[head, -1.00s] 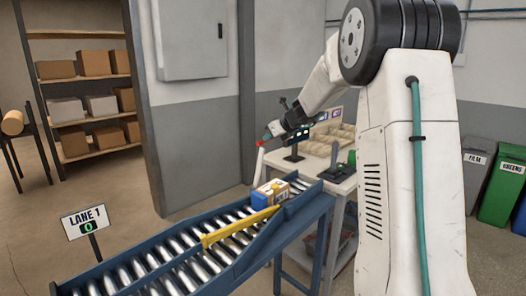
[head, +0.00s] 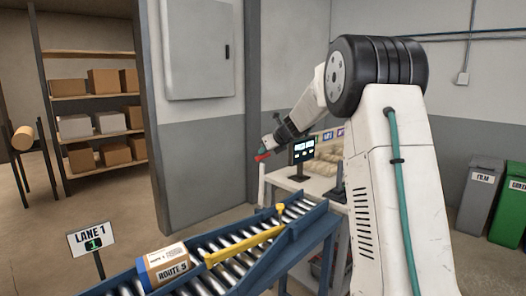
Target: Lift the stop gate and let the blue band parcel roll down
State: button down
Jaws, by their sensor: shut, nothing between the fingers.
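The blue band parcel (head: 170,268) is a cardboard box with a blue band at its left end and a "ROUTE 5" label. It sits on the lower left part of the roller conveyor (head: 307,217), on the near-left side of the gate. The yellow stop gate (head: 243,246) lies slantwise across the rollers, with a short yellow post at its right end. Whether it touches the rollers I cannot tell. My gripper (head: 262,157), with red at its tip, is shut and empty, held above and behind the conveyor's upper end, apart from gate and parcel.
The lane 1 sign (head: 91,239) reads 1 beside the conveyor. A bench with a small monitor (head: 303,150) stands behind the conveyor's upper end. Shelves with boxes (head: 103,119) are at the back left. Grey and green bins (head: 482,185) stand at the right.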

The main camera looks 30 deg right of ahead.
notch_tip(320, 180, up, 10)
jog(key=s, duration=0.1)
jog(key=shift+s+a, duration=0.15)
jog(key=shift+s, duration=0.25)
jog(key=shift+f, duration=0.1)
jog(key=s+a+f+n+g, duration=0.2)
jog(key=s+a+f+n, duration=0.15)
jog(key=s+n, duration=0.25)
jog(key=s+a+f+n+g+y, duration=0.1)
jog(key=s+a+f+n+g, duration=0.15)
jog(key=s+a+n, duration=0.3)
jog(key=s+a+f+n+g, duration=0.2)
jog(key=s+a+f+n, duration=0.15)
jog(key=s+n, duration=0.25)
jog(key=s+a+f+n, duration=0.1)
jog(key=s+a+n, duration=0.3)
jog(key=s, duration=0.7)
jog(key=s+a+f+n+g+h, duration=0.1)
jog(key=s+a+n, duration=0.4)
jog(key=s, duration=0.5)
jog(key=s+a+f+n+g+h, duration=0.1)
jog(key=s+a+f+n, duration=0.2)
jog(key=s+n, duration=0.4)
jog(key=s+a, duration=0.1)
jog(key=s, duration=0.3)
jog(key=shift+s+a, duration=0.15)
jog(key=shift+s, duration=0.2)
